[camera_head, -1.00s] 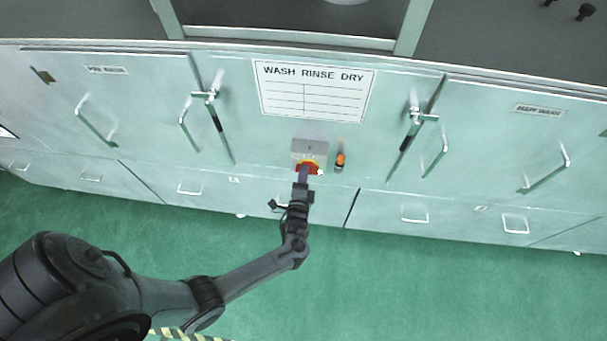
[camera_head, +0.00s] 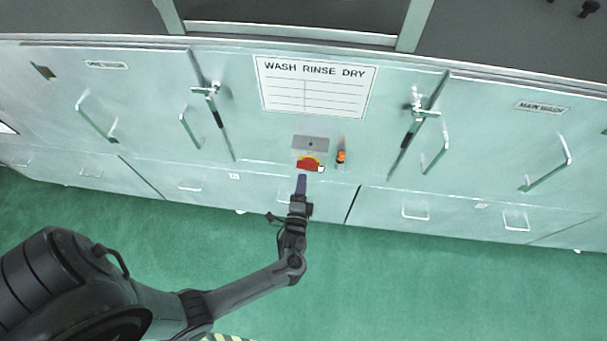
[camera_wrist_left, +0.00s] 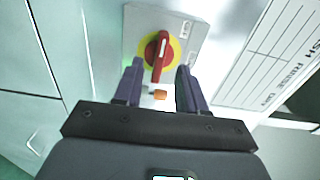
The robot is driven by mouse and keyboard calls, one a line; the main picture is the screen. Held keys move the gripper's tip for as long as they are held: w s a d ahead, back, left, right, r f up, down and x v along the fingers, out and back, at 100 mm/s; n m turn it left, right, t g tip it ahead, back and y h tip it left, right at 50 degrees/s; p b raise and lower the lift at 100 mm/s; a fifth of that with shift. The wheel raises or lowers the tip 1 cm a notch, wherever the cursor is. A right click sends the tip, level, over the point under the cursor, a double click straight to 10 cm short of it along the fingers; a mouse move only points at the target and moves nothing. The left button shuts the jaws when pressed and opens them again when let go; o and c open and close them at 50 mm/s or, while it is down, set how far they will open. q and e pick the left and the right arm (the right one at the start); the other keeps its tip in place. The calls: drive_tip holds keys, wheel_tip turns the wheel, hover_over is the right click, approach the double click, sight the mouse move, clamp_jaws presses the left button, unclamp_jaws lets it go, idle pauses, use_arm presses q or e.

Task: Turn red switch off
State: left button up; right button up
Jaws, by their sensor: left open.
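The red switch (camera_head: 309,164) is a red rotary handle on a yellow disc, on a grey box fixed to the pale green cabinet front. In the left wrist view the red handle (camera_wrist_left: 157,56) stands upright in the picture, in front of the yellow disc. My left gripper (camera_head: 301,180) is just below the switch in the head view, apart from it. In the left wrist view its two purple fingers (camera_wrist_left: 158,84) are open and empty, with the handle's lower end showing between and beyond them. My right gripper is not in view.
A small orange-topped fitting (camera_head: 341,157) sits right of the switch box. The WASH RINSE DRY sign (camera_head: 314,88) is above. Cabinet doors with metal handles (camera_head: 96,117) and latches flank it. The green floor (camera_head: 400,280) in front is clear.

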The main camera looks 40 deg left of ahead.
use_arm(q)
drive_tip(key=v, duration=0.5)
drive_tip(key=shift+s, duration=0.1)
idle(0.3)
